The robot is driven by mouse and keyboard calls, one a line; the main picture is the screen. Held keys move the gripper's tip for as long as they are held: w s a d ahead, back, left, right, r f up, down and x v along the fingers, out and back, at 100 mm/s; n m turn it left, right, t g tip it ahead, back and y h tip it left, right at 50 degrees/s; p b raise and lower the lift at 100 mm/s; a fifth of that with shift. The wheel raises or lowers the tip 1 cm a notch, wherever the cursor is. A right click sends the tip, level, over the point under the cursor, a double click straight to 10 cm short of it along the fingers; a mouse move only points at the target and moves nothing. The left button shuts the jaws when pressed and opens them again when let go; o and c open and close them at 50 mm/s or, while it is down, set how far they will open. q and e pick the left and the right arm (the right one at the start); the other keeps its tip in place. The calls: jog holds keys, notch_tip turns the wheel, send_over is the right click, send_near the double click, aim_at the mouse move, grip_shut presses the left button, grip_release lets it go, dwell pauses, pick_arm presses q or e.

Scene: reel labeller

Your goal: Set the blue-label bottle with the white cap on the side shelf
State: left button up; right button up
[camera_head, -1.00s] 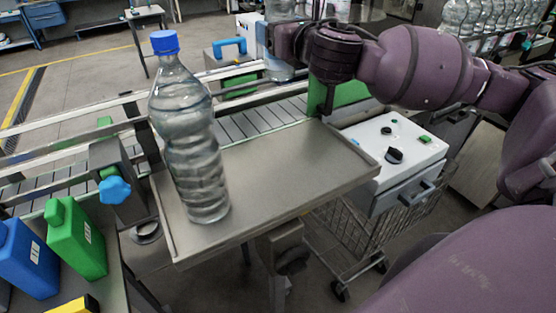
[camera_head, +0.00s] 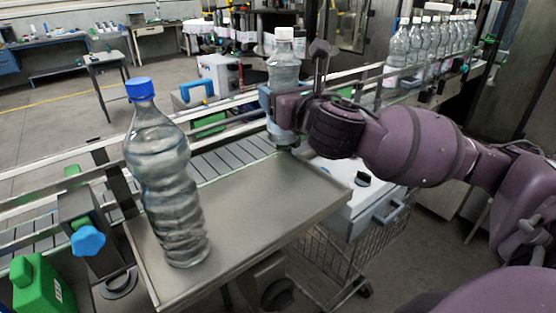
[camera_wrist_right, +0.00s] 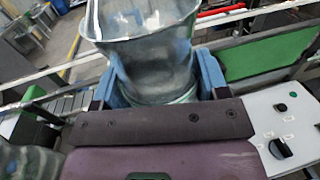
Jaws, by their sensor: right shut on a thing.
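My right gripper (camera_head: 284,118) is shut around the lower part of a clear bottle (camera_head: 284,72) with a white cap (camera_head: 284,33). The bottle is upright; its label cannot be made out. In the right wrist view the blue fingers (camera_wrist_right: 158,88) clasp this bottle (camera_wrist_right: 150,62) from both sides. A clear bottle with a blue cap (camera_head: 165,185) stands on the shelf's left part. My left gripper is out of view.
The shelf's middle and right are clear. A green jug (camera_head: 42,288) and a blue knob (camera_head: 88,241) are at the left. A white control box (camera_head: 350,195) and wire cart (camera_head: 325,262) stand right of the shelf. Several bottles (camera_head: 425,45) line the conveyor at back right.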

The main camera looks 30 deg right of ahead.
notch_tip(320, 180, down, 14)
jog(key=shift+r+b, duration=0.25)
jog(key=shift+b, duration=0.35)
jog(key=shift+f, duration=0.1)
jog(key=o, duration=1.3)
jog(key=shift+c, duration=0.2)
